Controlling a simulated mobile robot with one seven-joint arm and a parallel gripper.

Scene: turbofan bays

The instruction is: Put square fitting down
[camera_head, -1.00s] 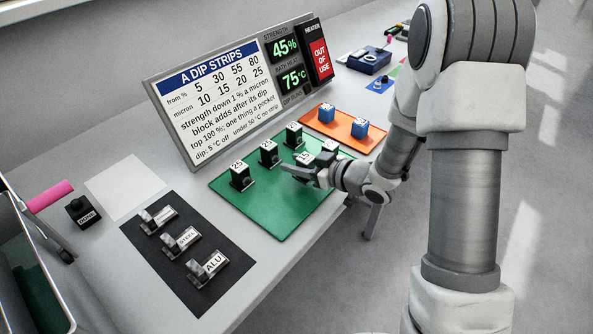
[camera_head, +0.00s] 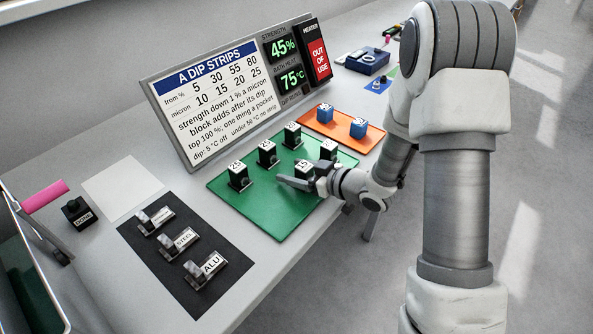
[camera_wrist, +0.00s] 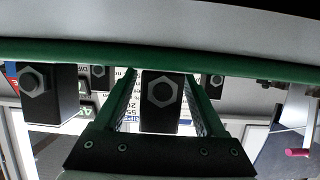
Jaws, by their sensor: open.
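My gripper (camera_head: 297,184) is low over the green mat (camera_head: 270,217), with its fingers on either side of a black block (camera_head: 304,168) labelled 15. In the wrist view, this block (camera_wrist: 160,92) shows a hex nut on its face and stands between the two open green-lined fingers, with gaps beside it. The block appears to rest on the mat, upright. I see no part clearly marked as a square fitting; this block is the only thing between the fingers.
Several other black blocks stand on the mat, one labelled 25 (camera_head: 238,177) at left and one (camera_head: 329,149) close behind my gripper. An orange mat (camera_head: 343,126) with two blue blocks lies behind. A dark mat (camera_head: 180,270) holds several metal-coloured pieces. The mat's front-left part is clear.

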